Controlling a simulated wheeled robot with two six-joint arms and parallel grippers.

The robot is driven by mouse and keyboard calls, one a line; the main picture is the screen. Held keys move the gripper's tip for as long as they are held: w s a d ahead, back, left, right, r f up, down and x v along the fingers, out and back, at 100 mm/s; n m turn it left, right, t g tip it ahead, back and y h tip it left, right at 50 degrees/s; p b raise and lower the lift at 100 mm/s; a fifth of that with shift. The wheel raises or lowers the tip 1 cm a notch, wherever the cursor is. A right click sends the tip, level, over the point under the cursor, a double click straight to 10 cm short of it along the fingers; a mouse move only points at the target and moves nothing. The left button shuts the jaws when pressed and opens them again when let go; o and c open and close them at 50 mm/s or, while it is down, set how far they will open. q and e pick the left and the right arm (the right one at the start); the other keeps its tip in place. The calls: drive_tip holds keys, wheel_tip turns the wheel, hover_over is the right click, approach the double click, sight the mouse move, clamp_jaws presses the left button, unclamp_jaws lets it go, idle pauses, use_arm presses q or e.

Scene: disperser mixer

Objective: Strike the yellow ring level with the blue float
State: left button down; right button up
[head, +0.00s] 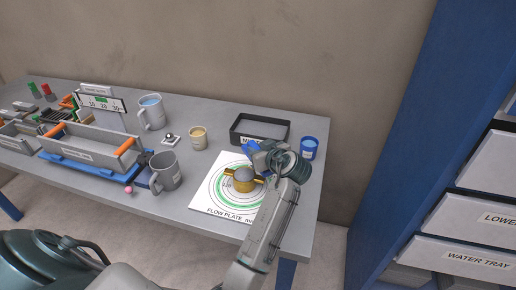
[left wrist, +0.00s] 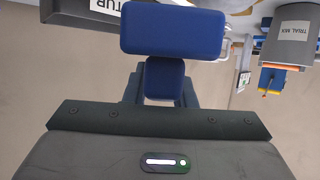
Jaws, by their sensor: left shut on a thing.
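A yellow ring (head: 241,188) with side tabs stands on the white flow plate (head: 206,207), inside its printed green circle. A grey mound (head: 244,175) rises above the ring's rim. My left gripper (head: 269,160) is just behind and above the ring, shut on the blue float (head: 250,147). The float's wide blue block also fills the top middle of the left wrist view (left wrist: 172,31), with its narrower stem (left wrist: 165,78) running down between my fingers. The head view does not show clearly whether the float touches anything. My right gripper is not in view.
A black tray (head: 238,137) stands behind the plate, and a blue cup (head: 309,147) is right of my gripper. A grey mug (head: 166,171), a beige cup (head: 198,138) and a larger mug (head: 152,112) are to the left. A grey tool caddy (head: 90,143) is farther left.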

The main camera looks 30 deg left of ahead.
use_arm(q)
drive_tip(key=shift+f+b, duration=0.95)
drive_tip(key=shift+f, duration=0.75)
drive_tip(key=shift+s+a+r, duration=0.1)
drive_tip(key=shift+a, duration=0.05)
drive_tip(key=shift+s+a+p, duration=2.05)
drive_tip(key=shift+s+a, duration=0.35)
drive_tip(key=shift+s, duration=1.65)
drive_tip(key=shift+w+d+b, duration=0.6)
drive_tip(key=shift+w+d, duration=0.15)
drive_tip(key=shift+w, duration=0.5)
drive_tip(key=shift+w+d+b, duration=0.6)
drive_tip(key=shift+w+d, duration=0.1)
drive_tip(key=shift+w, duration=0.55)
drive_tip(key=shift+w+d+b, duration=0.6)
drive_tip(key=shift+w+d, duration=0.15)
drive_tip(key=shift+w, duration=0.5)
drive_tip(key=shift+r+p, duration=0.4)
drive_tip(key=shift+r, duration=0.05)
drive_tip(key=shift+r+p, duration=1.9)
drive_tip(key=shift+r, duration=1.1)
